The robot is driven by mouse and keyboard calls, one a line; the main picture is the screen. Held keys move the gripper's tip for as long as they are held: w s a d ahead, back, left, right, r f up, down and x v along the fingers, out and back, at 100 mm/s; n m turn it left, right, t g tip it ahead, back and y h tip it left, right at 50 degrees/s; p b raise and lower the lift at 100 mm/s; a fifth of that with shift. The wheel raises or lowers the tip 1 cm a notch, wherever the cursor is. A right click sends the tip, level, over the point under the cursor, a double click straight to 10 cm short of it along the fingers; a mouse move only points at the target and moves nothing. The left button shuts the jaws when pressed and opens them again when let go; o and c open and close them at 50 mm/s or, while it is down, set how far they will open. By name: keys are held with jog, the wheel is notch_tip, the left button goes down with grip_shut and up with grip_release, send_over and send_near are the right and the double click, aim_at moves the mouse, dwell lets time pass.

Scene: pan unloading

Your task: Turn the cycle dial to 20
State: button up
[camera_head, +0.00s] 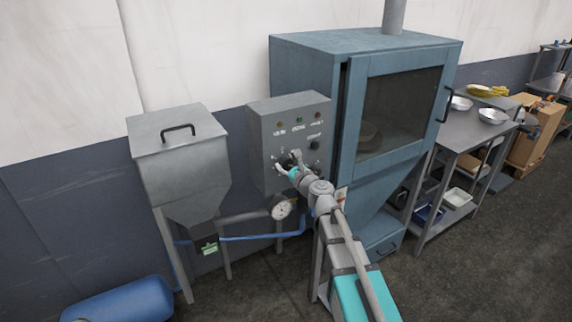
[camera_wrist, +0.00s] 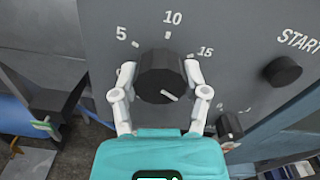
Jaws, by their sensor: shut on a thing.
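The cycle dial (camera_wrist: 160,78) is a dark round knob on the grey control panel (camera_wrist: 110,25). In the wrist view, the white fingers of my gripper (camera_wrist: 160,73) are shut on it, one on each side. A white line on the dial's face points to the lower right, below the 15 mark. The labels 5, 10 and 15 show around the dial's upper side; I cannot see a label 20. In the head view, my gripper (camera_head: 291,160) is at the front of the control box (camera_head: 262,125) and mostly covers the dial.
A START knob (camera_wrist: 283,71) sits right of the dial, and another dark knob (camera_wrist: 229,125) is at lower right. The blue cabinet (camera_head: 360,55) stands beside the box. A grey hopper (camera_head: 180,150) is at left, with a gauge (camera_head: 281,208) below the box.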

jog(key=o, duration=1.1)
jog(key=shift+o, duration=0.2)
jog(key=shift+s, duration=0.15)
jog(key=v, duration=1.1)
jog(key=shift+s+d, duration=0.25)
